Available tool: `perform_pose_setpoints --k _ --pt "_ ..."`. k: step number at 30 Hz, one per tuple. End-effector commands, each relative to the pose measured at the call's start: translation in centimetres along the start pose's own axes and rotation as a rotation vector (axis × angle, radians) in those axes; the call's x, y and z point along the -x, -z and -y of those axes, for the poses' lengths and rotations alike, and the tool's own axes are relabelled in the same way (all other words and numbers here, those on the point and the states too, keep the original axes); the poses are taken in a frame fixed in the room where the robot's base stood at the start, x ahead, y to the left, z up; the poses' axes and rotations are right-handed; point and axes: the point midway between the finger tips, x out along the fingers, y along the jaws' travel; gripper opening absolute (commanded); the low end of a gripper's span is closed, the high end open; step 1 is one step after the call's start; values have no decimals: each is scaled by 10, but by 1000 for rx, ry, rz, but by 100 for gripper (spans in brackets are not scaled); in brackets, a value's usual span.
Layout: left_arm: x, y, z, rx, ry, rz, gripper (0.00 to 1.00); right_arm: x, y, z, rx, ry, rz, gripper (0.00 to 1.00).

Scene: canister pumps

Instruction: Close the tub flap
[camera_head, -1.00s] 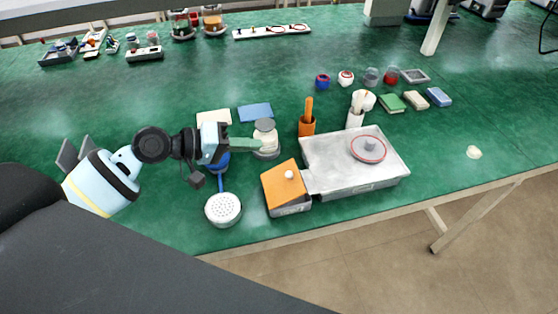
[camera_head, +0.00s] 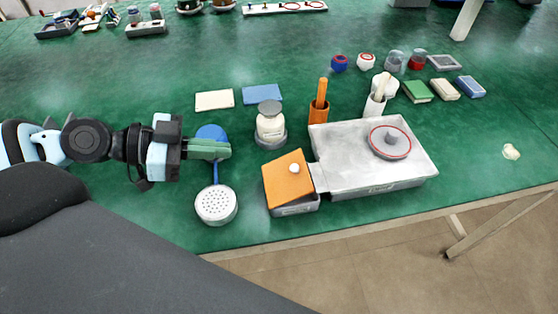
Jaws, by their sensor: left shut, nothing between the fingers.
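The tub (camera_head: 296,207) is a small grey box at the front of the table, to the left of a larger grey tray. Its orange flap (camera_head: 289,180) with a white knob (camera_head: 294,168) sits tilted above the box, raised toward the back, with a gap at the front right. My left gripper (camera_head: 229,150) has green fingers. It is shut and empty, to the left of the flap and apart from it, over the blue handle of a strainer. My right gripper is not in view.
A white canister (camera_head: 270,125) stands behind the tub. A white perforated strainer (camera_head: 216,205) lies left of the tub. A grey tray (camera_head: 340,155) with a round red-rimmed lid (camera_head: 390,142) is at right. An orange holder (camera_head: 318,111) stands behind the tray.

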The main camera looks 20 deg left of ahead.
Motion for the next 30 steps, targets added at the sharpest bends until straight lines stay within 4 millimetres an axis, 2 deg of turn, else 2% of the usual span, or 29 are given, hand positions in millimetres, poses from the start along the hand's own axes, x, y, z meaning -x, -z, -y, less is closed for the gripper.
perform_pose_setpoints --k 21,30 --pt "-26 -1 1 -1 1 0 0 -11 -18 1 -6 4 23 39" --pt "-42 1 1 3 2 -7 0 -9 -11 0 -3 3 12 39"
